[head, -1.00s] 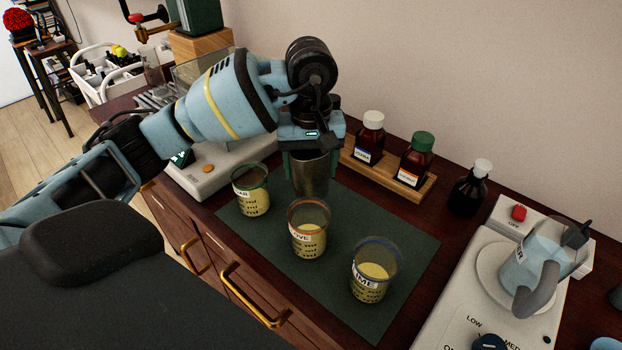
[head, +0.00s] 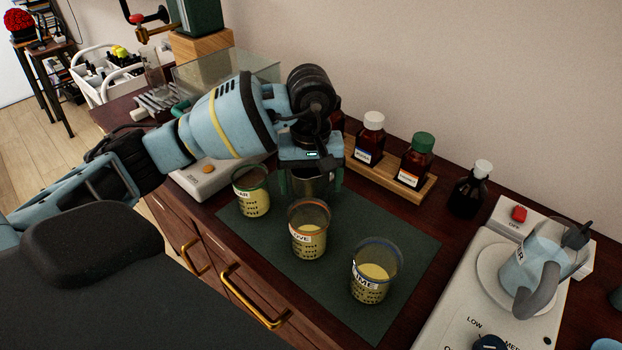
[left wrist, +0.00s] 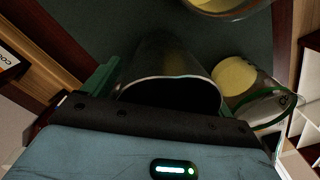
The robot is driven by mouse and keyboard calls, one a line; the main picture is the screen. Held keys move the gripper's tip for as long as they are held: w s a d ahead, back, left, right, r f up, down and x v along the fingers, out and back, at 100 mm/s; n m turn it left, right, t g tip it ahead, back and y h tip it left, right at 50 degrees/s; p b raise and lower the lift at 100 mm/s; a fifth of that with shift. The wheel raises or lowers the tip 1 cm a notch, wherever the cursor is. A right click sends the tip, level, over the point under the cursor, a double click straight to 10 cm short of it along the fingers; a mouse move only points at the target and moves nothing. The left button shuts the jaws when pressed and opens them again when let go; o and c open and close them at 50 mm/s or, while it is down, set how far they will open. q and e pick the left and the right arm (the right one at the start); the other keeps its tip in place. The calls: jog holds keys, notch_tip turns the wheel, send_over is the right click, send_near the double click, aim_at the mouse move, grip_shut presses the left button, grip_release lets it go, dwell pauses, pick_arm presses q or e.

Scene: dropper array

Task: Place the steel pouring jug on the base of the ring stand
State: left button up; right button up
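The steel pouring jug (head: 312,184) stands on the dark green mat (head: 385,232), behind the beakers. My left gripper (head: 311,182) points down over it, with its green fingers on either side of the jug's upper part. The fingers look open, with narrow gaps beside the jug. In the left wrist view the jug's open rim (left wrist: 180,79) sits close under the gripper (left wrist: 160,85). I cannot make out the ring stand or its base. My right gripper is not in view.
Three labelled beakers of yellow liquid stand near the jug: green-rimmed (head: 251,192), orange-rimmed (head: 309,230), blue-rimmed (head: 373,272). Brown bottles on a wooden rack (head: 425,190) are behind. A hotplate (head: 450,318) with a pitcher (head: 535,262) is right, a scale (head: 203,180) left.

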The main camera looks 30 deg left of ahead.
pick_arm(q)
jog(key=shift+r, duration=0.65)
notch_tip(320, 180, up, 11)
jog(key=shift+p, duration=0.35)
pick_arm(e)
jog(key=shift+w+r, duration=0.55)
pick_arm(q)
jog(key=shift+o, duration=0.4)
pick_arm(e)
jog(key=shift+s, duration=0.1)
